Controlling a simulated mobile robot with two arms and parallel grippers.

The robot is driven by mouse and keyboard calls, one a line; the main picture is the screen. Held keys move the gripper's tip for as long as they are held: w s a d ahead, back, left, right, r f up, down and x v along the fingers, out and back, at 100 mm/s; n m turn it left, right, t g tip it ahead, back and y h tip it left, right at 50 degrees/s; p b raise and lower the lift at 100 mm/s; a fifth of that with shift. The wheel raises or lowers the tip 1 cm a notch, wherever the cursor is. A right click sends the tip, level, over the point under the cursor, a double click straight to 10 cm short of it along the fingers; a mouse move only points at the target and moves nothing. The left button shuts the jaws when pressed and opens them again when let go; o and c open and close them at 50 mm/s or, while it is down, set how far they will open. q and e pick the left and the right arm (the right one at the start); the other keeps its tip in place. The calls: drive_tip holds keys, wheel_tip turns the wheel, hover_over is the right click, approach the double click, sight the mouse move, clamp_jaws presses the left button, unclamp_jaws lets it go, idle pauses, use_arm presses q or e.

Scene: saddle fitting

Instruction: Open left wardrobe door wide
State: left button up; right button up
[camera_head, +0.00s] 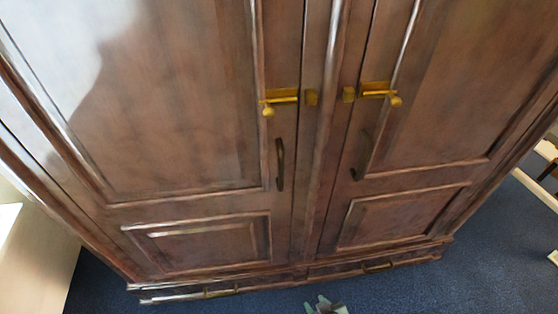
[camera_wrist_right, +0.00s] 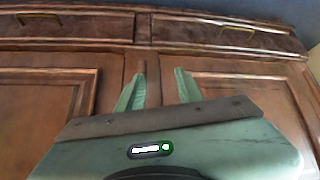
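The wardrobe's left door (camera_head: 170,100) is a brown panelled door and looks shut. It has a dark vertical handle (camera_head: 280,164) near its right edge. My right gripper (camera_head: 325,305) shows only as green fingertips at the bottom edge of the head view, low before the wardrobe. In the right wrist view the gripper (camera_wrist_right: 159,90) has its two green fingers apart with nothing between them. My left gripper is not in view.
The right door (camera_head: 465,90) looks shut, with its own brass latch (camera_head: 378,91) and dark handle (camera_head: 361,157). Drawers with handles (camera_head: 378,267) run along the base. Blue carpet (camera_head: 440,285) lies in front. A pale furniture piece (camera_head: 35,255) stands at left.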

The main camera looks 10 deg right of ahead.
drive_tip(key=w+a+r+t+y, duration=0.1)
drive_tip(key=w+a+r+t, duration=0.1)
drive_tip(key=w+r, duration=0.3)
drive_tip(key=w+a+r+t, duration=0.15)
drive_tip(key=w+r, duration=0.25)
drive_tip(key=r, duration=0.4)
drive_tip(key=m+t+y+b, duration=0.1)
drive_tip(key=t+y, duration=0.1)
drive_tip(key=t, duration=0.5)
approach(282, 164)
drive_tip(key=w, duration=0.4)
drive_tip(key=x, duration=0.2)
drive_tip(key=p+x, duration=0.1)
drive_tip(key=x, duration=0.1)
drive_tip(key=a+x, duration=0.1)
drive_tip(key=x, duration=0.2)
drive_tip(key=shift+s+d+r+p, duration=0.1)
drive_tip(key=shift+s+p, duration=0.05)
drive_tip(key=shift+p, duration=0.25)
drive_tip(key=shift+c, duration=0.4)
clamp_jaws()
